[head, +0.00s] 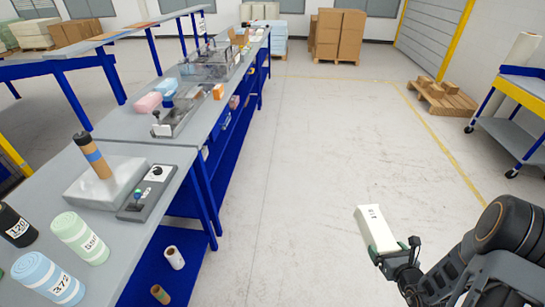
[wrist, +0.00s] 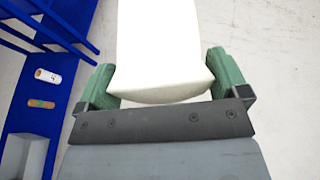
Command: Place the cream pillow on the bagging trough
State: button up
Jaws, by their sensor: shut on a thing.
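The cream pillow (head: 373,229) is a pale block with a small dark-marked label, at the lower right of the head view. My gripper (head: 393,249) is shut on it and holds it out over open floor, to the right of the benches. In the wrist view the pillow (wrist: 160,45) sits between the two green fingers of the gripper (wrist: 161,82), and its far end runs out of the picture. On the bench are a grey tray-like fixture (head: 176,120) and, farther back, a metal see-through unit (head: 212,66). I cannot tell which is the bagging trough.
A long bench (head: 135,131) with blue legs runs along the left. Pink (head: 148,103) and blue (head: 166,87) pieces lie near the fixture. The middle floor is clear.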

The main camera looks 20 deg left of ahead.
aim_at(175, 121)
jog(key=i, duration=0.8)
jog(key=u, duration=2.25)
